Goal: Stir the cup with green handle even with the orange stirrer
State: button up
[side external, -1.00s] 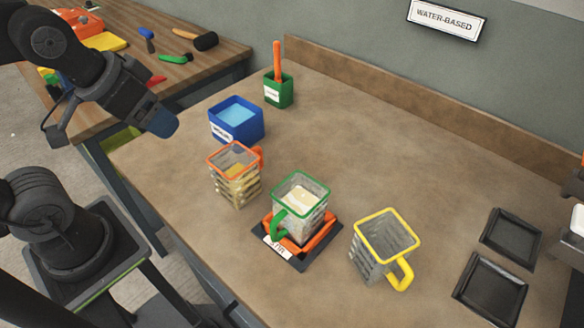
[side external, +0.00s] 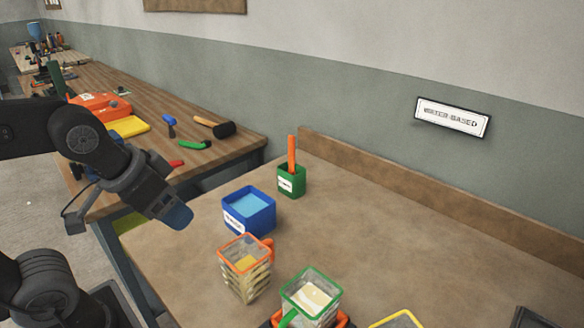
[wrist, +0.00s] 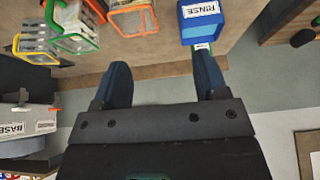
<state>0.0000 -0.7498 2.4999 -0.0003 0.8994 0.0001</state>
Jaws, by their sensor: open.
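The green-handled cup (side external: 312,298) stands on an orange and black scale (side external: 342,318) and holds a pale, cream-coloured content; it also shows in the wrist view (wrist: 72,22). The orange stirrer (side external: 292,155) stands upright in a small green holder (side external: 291,182) at the back of the table. My gripper (wrist: 163,80) is open, with nothing between its fingers. In the side view my gripper (side external: 177,212) hangs left of the blue container, apart from the stirrer and the cup.
A blue rinse container (side external: 237,222) with light-blue liquid stands between my gripper and the stirrer holder. An orange-rimmed cup (side external: 245,270) is left of the green cup; a yellow-rimmed cup (side external: 398,320) is right. A wooden tool bench (side external: 226,150) lies behind.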

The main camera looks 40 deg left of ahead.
aim_at(293, 152)
jog(key=w+d+r+t+h, duration=0.1)
jog(key=w+r, duration=0.1)
jog(key=w, duration=0.3)
jog(key=w+d+r+t, duration=0.2)
jog(key=w, duration=0.3)
jog(key=w+d+r+t+h, duration=0.1)
jog(key=w+d+r, duration=0.1)
jog(key=w, duration=0.4)
jog(key=shift+r+n+t+h, duration=0.2)
jog(key=shift+n+t+h, duration=0.1)
jog(key=c, duration=0.3)
jog(key=w+a+n+t+y, duration=0.1)
jog(key=w+n+t+y, duration=0.45)
jog(key=w, duration=1.35)
jog(key=a+f+n+g+y, duration=0.3)
jog(key=f+n+g+y, duration=0.1)
jog(key=f+y, duration=0.35)
jog(key=a+f+n+g+y, duration=0.2)
jog(key=f+n+g+y, duration=0.3)
jog(key=f, duration=0.4)
jog(key=shift+m+y, duration=0.6)
jog(key=shift+m, duration=0.25)
jog(key=x, duration=1.3)
jog(key=shift+w+a, duration=0.2)
jog(key=shift+a, duration=0.05)
jog(key=shift+c, duration=0.4)
